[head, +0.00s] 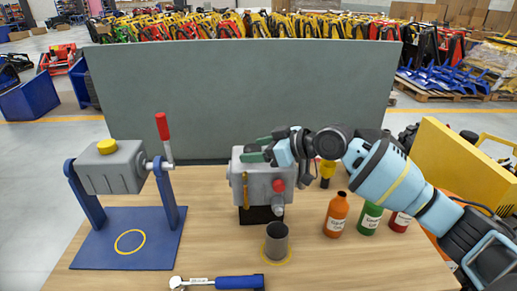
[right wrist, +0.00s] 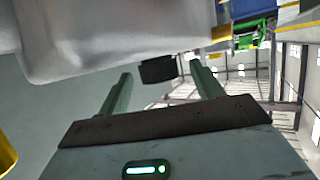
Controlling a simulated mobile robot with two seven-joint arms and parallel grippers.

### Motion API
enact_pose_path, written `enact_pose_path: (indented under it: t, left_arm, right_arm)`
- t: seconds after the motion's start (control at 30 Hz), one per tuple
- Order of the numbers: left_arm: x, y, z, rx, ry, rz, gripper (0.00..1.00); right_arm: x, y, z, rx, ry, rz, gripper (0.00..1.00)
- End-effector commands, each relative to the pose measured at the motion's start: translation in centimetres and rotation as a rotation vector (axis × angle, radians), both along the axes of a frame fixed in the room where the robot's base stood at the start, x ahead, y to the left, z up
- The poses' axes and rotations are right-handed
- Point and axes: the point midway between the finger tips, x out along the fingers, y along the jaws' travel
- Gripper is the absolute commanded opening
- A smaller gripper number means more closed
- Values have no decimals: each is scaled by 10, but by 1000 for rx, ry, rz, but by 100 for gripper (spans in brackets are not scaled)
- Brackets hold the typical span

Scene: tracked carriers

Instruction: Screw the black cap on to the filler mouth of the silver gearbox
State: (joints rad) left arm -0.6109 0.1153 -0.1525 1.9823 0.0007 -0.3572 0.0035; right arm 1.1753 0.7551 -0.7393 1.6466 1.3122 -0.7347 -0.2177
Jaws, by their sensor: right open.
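The silver gearbox (head: 259,190) stands on a black base in the middle of the bench, with a red knob on its front and a gold gauge at its left. My right gripper (head: 257,149) is at its top, reaching in from the right, with its green fingers apart. In the right wrist view, which is upside down, a black cap (right wrist: 158,69) shows between the spread fingertips, against the edge of the gearbox (right wrist: 120,40). I see no clear finger contact with it. The filler mouth is hidden. My left gripper is not in view.
A tilted grey gearbox (head: 110,170) on a blue stand (head: 100,245) is at the left. A dark cup (head: 277,242) stands in front, by a torque wrench (head: 222,282). Orange (head: 337,215), green (head: 370,218) and red bottles are under my right arm. A grey panel (head: 230,95) stands behind.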

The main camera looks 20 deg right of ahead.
Motion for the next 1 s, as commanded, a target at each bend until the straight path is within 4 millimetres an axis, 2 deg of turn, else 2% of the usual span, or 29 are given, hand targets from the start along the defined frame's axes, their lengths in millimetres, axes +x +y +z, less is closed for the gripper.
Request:
enact_pose_path:
  t: [0.27,0.7,1.0]
  left_arm:
    - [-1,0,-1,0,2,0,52]
    - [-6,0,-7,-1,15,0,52]
    - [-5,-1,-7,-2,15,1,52]
  right_arm:
    - [-5,-5,3,0,-1,-1,66]
    - [-46,-45,25,-1,2,-1,66]
    - [-52,-50,29,0,1,0,66]
